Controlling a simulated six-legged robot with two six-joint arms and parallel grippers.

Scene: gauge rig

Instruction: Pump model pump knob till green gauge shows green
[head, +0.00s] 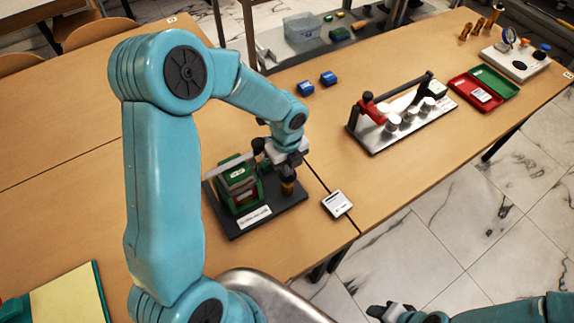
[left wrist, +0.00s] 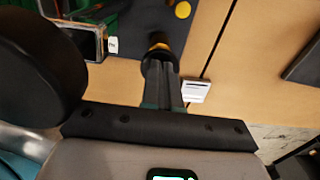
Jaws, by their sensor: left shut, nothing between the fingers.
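The pump model is a dark base plate (head: 228,222) bearing a green gauge box (head: 247,201) with a pale upper panel. The pump knob (head: 288,187), dark with a yellow-orange band, stands at the plate's right side. My left gripper (head: 287,168) is shut and empty, pointing down right above the knob. In the left wrist view my shut fingers (left wrist: 161,68) overlap the knob's yellow-and-black top (left wrist: 160,47). They look close to it or touching; I cannot tell which. The gauge reading is not legible. My right gripper (head: 390,312) is low at the bottom edge, off the table.
A small white card device (head: 337,204) lies right of the plate. The table's front edge is near the plate.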

